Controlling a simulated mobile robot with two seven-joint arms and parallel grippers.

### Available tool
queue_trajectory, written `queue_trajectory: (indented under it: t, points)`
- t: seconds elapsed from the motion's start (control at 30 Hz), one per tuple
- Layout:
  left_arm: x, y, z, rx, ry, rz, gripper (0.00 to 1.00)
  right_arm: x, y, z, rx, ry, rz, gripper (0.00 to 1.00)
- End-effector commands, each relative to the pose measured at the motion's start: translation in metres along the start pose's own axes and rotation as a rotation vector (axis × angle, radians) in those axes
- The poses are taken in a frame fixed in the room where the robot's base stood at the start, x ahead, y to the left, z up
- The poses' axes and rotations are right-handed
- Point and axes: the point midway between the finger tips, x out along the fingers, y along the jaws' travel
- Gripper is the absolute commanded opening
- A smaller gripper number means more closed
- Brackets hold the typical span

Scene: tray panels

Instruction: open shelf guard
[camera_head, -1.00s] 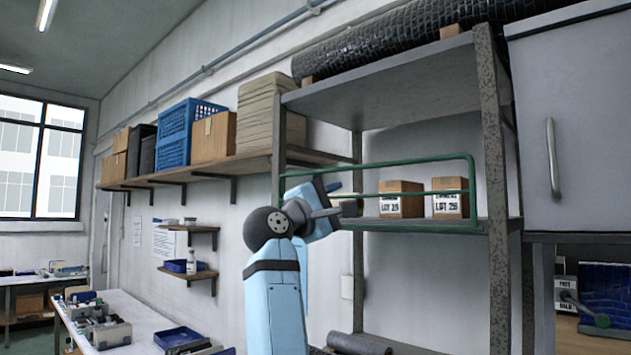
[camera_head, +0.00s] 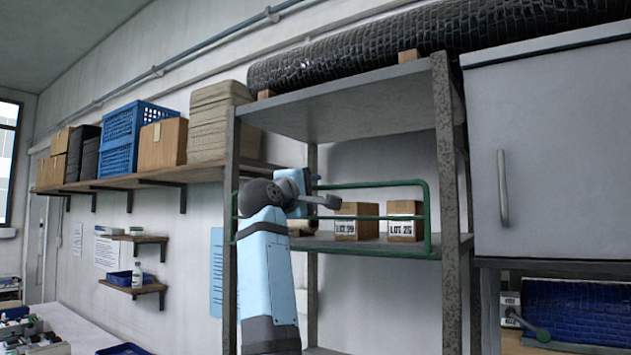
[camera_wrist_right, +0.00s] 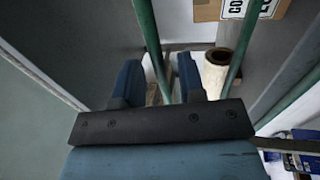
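The shelf guard is a green tubular frame (camera_head: 428,215) across the front of the middle shelf (camera_head: 370,247). It stands upright, with rails running left to right. My right gripper (camera_head: 328,190) is at the guard's left-middle part in the head view. In the right wrist view, my right gripper's blue fingers (camera_wrist_right: 158,80) stand apart, with one green guard bar (camera_wrist_right: 150,40) running between them. Gaps show on both sides of that bar, so the gripper looks open. A second green bar (camera_wrist_right: 243,45) passes outside the fingers. My left gripper is not in view.
Behind the guard are two labelled cardboard boxes (camera_head: 357,221) (camera_head: 405,221) and a pale roll (camera_wrist_right: 215,70). A speckled post (camera_head: 447,170) and a grey cabinet (camera_head: 560,150) stand to the right. A wall shelf with boxes and a blue crate (camera_head: 122,138) is to the left.

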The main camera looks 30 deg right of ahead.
Motion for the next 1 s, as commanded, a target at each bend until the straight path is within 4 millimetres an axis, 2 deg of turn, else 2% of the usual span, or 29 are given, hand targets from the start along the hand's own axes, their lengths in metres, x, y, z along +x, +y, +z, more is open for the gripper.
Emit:
queue_trajectory:
  t: [0.17,0.47,0.63,1.0]
  points:
    - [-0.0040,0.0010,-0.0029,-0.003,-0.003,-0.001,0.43,0.0144,0.0003,0.0001,-0.001,-0.001,0.000,0.36]
    - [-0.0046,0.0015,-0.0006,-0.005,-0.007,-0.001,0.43,0.0160,-0.0007,-0.0001,0.000,0.000,0.000,0.36]
    - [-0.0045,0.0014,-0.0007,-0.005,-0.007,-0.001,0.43,0.0159,-0.0007,-0.0001,0.000,0.000,0.000,0.00]
    - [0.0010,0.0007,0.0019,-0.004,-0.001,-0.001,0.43,0.0124,-0.0024,-0.0002,0.000,0.001,0.022,0.00]
